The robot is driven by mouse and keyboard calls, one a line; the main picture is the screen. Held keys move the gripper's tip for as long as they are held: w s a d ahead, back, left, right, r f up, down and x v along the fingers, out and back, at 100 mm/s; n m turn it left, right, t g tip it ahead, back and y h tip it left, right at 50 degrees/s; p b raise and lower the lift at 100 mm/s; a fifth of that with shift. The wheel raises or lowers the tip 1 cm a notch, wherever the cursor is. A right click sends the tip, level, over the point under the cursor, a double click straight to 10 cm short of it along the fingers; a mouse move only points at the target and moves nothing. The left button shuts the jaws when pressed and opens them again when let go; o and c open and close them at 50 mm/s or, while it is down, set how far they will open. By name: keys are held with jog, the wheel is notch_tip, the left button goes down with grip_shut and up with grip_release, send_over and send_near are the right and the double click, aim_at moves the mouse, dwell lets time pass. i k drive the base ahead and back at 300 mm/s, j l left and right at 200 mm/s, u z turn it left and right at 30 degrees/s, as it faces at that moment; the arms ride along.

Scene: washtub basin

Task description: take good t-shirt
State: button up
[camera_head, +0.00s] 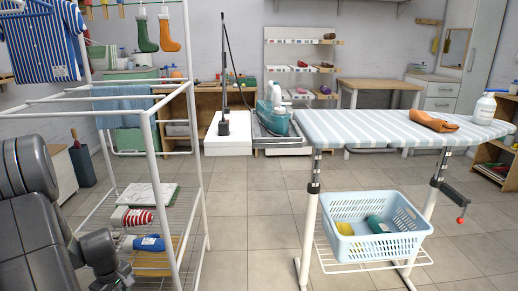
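A blue-and-white striped t-shirt (45,47) hangs at the upper left, above the white drying rack (150,150); its left side is cut off by the frame edge. The rack's lower shelves hold a folded white and green cloth (148,194), a red-and-white striped rolled item (132,217), a blue rolled item (149,243) and a yellow cloth (155,262). I cannot tell which of these are shirts. My dark grey arm is at the lower left, left of the rack. Its end (108,265) is beside the lower shelf; its fingers cannot be made out.
A striped ironing board (345,127) stands at the right, with an orange cloth (433,121) and a spray bottle (484,108) on it. A light-blue basket (375,247) sits beneath. Socks (168,34) hang above the rack. Tiled floor between rack and board is clear.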

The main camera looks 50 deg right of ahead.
aim_at(439, 125)
jog(key=l+z, duration=0.15)
jog(key=z, duration=2.9)
jog(key=j, duration=0.1)
